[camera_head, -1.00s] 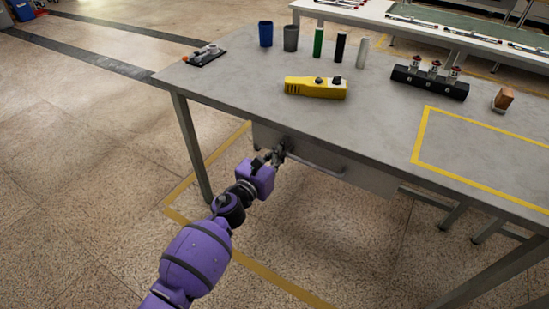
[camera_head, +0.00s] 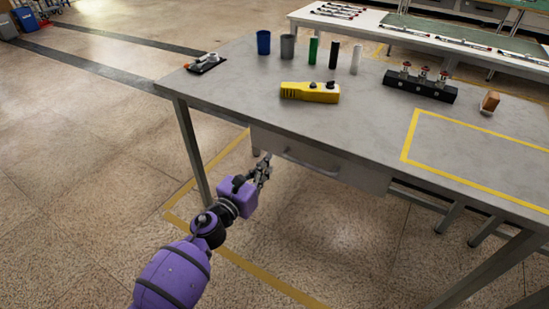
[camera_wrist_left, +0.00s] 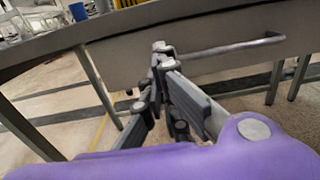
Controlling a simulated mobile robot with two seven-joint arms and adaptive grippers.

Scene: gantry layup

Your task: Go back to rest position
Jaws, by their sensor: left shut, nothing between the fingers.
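My left gripper (camera_head: 265,160) is shut and empty. It is in front of the table's drawer (camera_head: 318,160), near the left end of the drawer face. In the left wrist view, the gripper (camera_wrist_left: 160,50) is seen against the grey drawer front (camera_wrist_left: 130,60), with the drawer's bar handle (camera_wrist_left: 232,47) to the right of the fingertips. The fingers look apart from the handle. The drawer looks closed under the tabletop. My right gripper is out of view.
On the grey table (camera_head: 350,120) stand a yellow device (camera_head: 310,92), a blue cup (camera_head: 263,42), a grey cup (camera_head: 287,46), several bottles, a black valve block (camera_head: 420,86) and a brown block (camera_head: 490,101). A table leg (camera_head: 191,150) is left of my gripper.

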